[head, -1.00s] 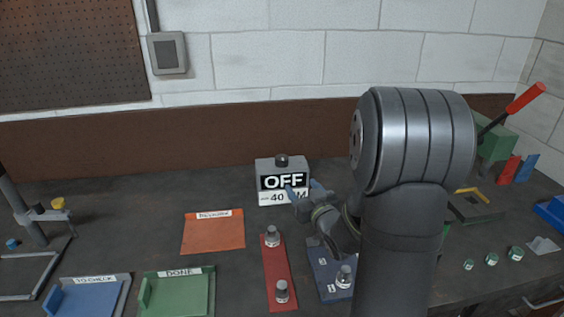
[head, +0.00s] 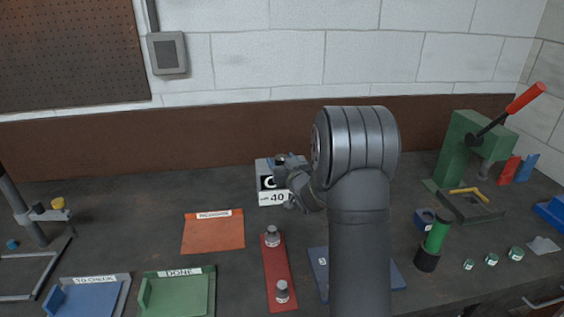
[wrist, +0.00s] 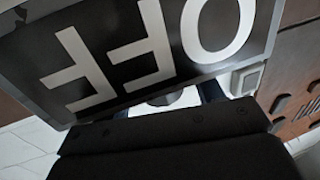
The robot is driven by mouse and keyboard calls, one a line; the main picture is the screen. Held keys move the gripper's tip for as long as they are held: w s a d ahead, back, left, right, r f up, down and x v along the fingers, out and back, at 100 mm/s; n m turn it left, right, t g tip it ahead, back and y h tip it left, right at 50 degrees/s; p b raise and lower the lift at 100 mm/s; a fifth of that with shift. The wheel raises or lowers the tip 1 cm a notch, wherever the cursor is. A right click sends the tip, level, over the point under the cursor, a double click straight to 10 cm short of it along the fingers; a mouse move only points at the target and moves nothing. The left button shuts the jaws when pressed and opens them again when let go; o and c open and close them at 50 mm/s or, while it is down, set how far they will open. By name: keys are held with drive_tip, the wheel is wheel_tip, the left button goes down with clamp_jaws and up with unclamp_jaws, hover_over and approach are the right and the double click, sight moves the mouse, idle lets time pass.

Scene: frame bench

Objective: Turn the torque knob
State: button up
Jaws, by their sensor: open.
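The torque box (head: 263,170) is a grey box with an "OFF" display and a "40" label on its front, standing at the back middle of the bench. The dark torque knob (head: 280,158) sits on its top. My gripper (head: 287,167) is at the upper right of the box, close to the knob, and covers part of the display. In the wrist view the "OFF" display (wrist: 150,50) fills the top, upside down. The open fingers (wrist: 175,99) show just below it, with a pale rounded thing partly seen between them. I cannot tell whether they touch the knob.
A red strip (head: 279,265) with two grey-capped pieces lies in front of the box. An orange mat (head: 213,235) is to its left, and blue and green trays are at front left. A green press (head: 456,150) and a green cylinder (head: 438,235) stand to the right.

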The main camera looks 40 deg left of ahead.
drive_tip(key=c, duration=1)
drive_tip(key=shift+a+r+m+t+h, duration=0.1)
drive_tip(key=shift+m+t+h, duration=1.05)
drive_tip(key=shift+t, duration=0.35)
drive_tip(key=shift+m+t+h, duration=1)
drive_tip(key=shift+m+h, duration=0.05)
drive_tip(key=shift+h, duration=0.1)
drive_tip(key=o, duration=1)
